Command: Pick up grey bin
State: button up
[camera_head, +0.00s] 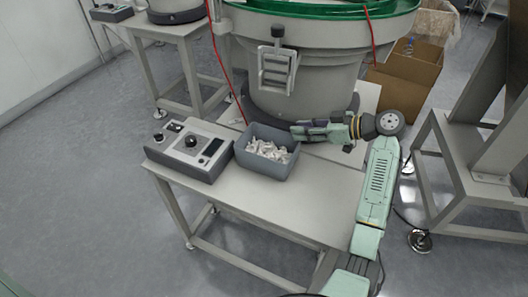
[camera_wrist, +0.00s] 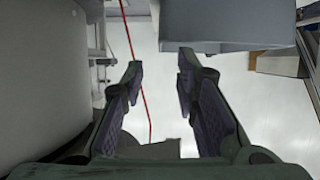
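The grey bin (camera_head: 262,166) is an open blue-grey box on the near table, filled with small white parts. In the wrist view its plain side (camera_wrist: 228,22) fills the top, right of centre. My gripper (camera_head: 296,131) is at the bin's back right corner in the head view, with its fingers pointing left. In the wrist view my gripper (camera_wrist: 161,62) has its two fingers apart with nothing between them. The bin lies beyond the fingertips, mostly right of the gap. Whether a finger touches the bin I cannot tell.
A control box (camera_head: 190,150) with knobs stands close left of the bin. A large bowl feeder (camera_head: 315,75) rises behind my gripper; it fills the left of the wrist view. The table (camera_head: 290,205) is clear in front. Cardboard boxes (camera_head: 405,80) stand behind.

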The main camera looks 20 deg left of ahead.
aim_at(278, 130)
jog(key=x, duration=0.9)
jog(key=shift+f, duration=0.15)
jog(key=shift+c, duration=0.3)
grip_shut()
